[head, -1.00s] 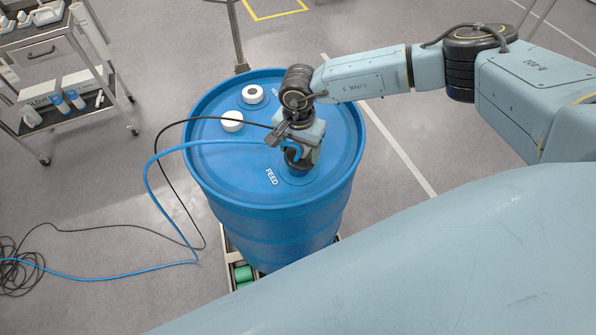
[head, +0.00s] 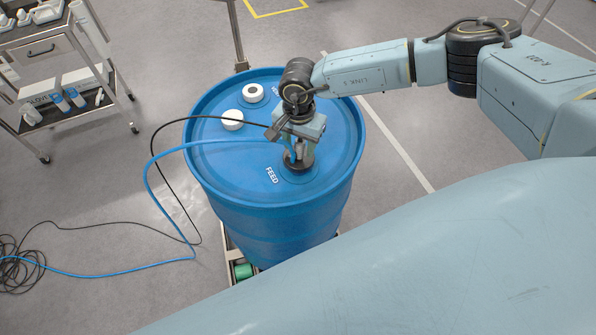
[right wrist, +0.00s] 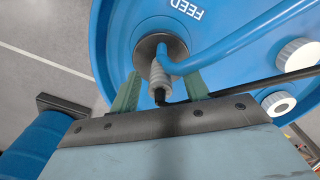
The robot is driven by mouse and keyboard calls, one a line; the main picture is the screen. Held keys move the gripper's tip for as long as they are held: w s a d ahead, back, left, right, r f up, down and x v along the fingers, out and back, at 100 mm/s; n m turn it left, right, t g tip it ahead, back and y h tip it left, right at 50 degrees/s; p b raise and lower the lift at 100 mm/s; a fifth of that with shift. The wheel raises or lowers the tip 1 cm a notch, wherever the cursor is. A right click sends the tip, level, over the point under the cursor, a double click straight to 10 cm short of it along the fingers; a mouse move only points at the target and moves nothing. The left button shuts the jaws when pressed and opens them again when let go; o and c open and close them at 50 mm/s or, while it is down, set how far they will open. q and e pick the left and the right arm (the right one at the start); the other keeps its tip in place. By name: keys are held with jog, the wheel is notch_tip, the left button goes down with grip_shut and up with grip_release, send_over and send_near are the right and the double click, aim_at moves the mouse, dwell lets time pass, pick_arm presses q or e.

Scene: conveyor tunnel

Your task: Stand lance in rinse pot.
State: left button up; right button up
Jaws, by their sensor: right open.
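The lance's grey ribbed head (right wrist: 158,75) stands in the dark round fitting (right wrist: 160,47) of the drum's FEED opening. Its shaft below is hidden. A blue hose (right wrist: 240,40) and a black cable (right wrist: 250,84) run off from the head. My right gripper (right wrist: 161,84) is open, its green fingers on either side of the lance head with gaps visible. In the head view my right gripper (head: 299,138) hangs over the FEED opening. I cannot make out a rinse pot in either view. My left gripper is not in view.
The blue drum (head: 230,180) has two white caps (head: 232,120) on its lid and stands on a roller frame (head: 243,271). Hose and cable trail to a coil (head: 15,265) on the floor at left. A trolley (head: 65,85) stands upper left.

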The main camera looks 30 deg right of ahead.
notch_tip(320, 180, up, 13)
jog(key=b, duration=0.1)
dwell(0.7)
